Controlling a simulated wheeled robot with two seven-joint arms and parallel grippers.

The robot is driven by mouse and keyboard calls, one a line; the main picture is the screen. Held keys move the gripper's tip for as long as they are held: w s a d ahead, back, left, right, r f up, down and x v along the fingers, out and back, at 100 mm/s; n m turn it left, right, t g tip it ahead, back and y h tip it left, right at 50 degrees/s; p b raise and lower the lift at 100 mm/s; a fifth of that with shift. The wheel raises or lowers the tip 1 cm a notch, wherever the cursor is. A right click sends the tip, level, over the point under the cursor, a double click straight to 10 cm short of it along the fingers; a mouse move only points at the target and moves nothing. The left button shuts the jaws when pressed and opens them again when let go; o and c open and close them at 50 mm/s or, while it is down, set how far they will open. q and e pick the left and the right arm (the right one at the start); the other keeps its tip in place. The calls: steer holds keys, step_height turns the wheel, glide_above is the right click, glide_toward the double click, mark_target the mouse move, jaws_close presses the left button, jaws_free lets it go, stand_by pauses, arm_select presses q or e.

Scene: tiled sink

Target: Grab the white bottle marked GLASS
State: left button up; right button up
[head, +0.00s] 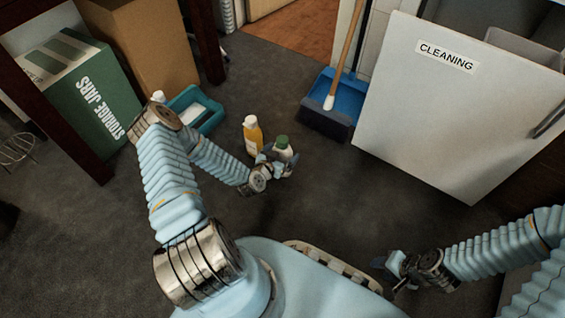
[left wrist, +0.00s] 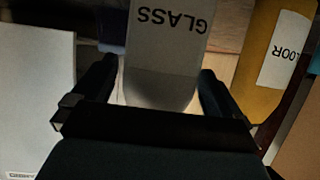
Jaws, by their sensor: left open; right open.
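The white bottle marked GLASS (left wrist: 165,50) stands between the two open fingers of my left gripper (left wrist: 158,95) in the left wrist view, with its label upside down there. In the head view the bottle, with its green cap (head: 281,142), stands on the floor, partly hidden by my left gripper (head: 280,165). I cannot tell whether the fingers touch it. My right gripper (head: 388,270) is open and empty, low at the right in the head view.
An orange bottle (head: 252,134) with a white cap stands close left of the GLASS bottle.

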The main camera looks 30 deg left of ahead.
arm_select(q)
steer(key=shift+w+f, duration=0.15)
steer(key=shift+w, duration=0.2)
steer(key=c, duration=1.6)
steer(key=shift+c, duration=0.5)
steer(key=shift+r, duration=0.2)
